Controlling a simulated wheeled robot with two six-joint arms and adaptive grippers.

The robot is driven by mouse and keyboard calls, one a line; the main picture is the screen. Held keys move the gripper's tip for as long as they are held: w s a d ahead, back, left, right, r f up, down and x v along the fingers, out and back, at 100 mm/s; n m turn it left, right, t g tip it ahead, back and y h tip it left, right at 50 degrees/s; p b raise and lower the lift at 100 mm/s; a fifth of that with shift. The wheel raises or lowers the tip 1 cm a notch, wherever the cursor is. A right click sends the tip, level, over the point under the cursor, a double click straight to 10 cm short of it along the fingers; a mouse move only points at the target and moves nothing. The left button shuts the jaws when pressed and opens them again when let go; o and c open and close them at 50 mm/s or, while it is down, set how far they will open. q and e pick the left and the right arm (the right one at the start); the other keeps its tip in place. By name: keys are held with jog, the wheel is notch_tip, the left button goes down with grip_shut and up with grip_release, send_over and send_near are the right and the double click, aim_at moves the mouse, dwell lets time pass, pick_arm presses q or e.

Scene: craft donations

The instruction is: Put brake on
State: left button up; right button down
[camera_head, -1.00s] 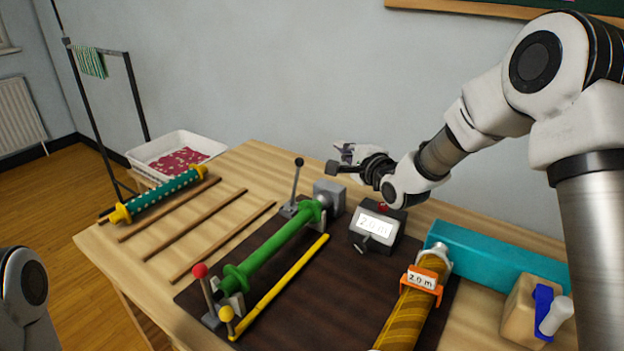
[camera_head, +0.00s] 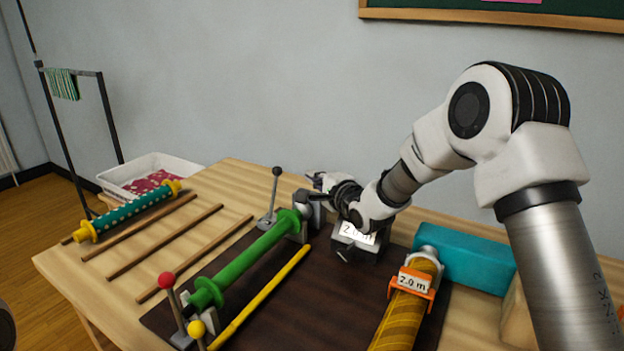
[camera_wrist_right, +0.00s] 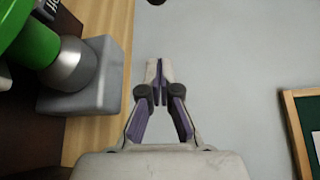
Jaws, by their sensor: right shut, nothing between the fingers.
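A lever with a black knob (camera_head: 276,171) stands upright beside the far end of the green roller (camera_head: 240,262). A lever with a red knob (camera_head: 167,281) and one with a yellow knob (camera_head: 196,328) stand at the roller's near end. I cannot tell which lever is the brake. My right gripper (camera_head: 312,182) is shut and empty, above the grey block and right of the black-knobbed lever. In the right wrist view its fingertips (camera_wrist_right: 159,72) meet, apart from the grey block (camera_wrist_right: 85,78). A dark round thing (camera_wrist_right: 156,2) is cut off at the top. My left gripper is out of view.
A display box (camera_head: 360,238) reading about 2.0 m sits below my right wrist. A yellow-brown roll (camera_head: 402,322) with an orange tag (camera_head: 412,282) and a teal block (camera_head: 465,258) are to the right. Wooden sticks (camera_head: 165,243) and a patterned roll (camera_head: 130,211) lie left.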

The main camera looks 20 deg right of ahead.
aim_at(274, 194)
jog(key=w+a, duration=0.4)
jog(key=w, duration=0.1)
jog(key=shift+a, duration=0.25)
